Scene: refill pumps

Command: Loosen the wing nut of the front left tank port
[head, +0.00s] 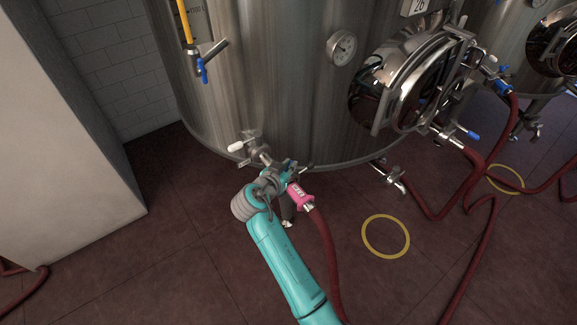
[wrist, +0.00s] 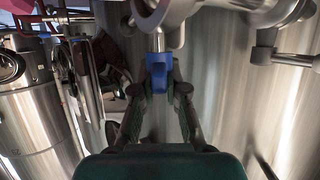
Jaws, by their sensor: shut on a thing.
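The front left tank port (head: 264,156) sticks out low on the big steel tank, with a white-handled valve (head: 238,147) beside it. My gripper (head: 287,172) is at the port's outer end, small and partly hidden in the head view. In the wrist view my gripper (wrist: 159,88) has its two fingers closed on either side of a blue piece on a metal stem, which looks like the wing nut (wrist: 157,70). The stem runs up to a steel clamp (wrist: 160,16). The wing nut's turn cannot be told.
A red hose (head: 326,245) with a pink coupling (head: 300,195) hangs close to the right of my gripper. A steel outlet (head: 392,177) and more red hoses lie further right. A white block (head: 65,150) stands at the left. A yellow ring (head: 386,236) marks the floor.

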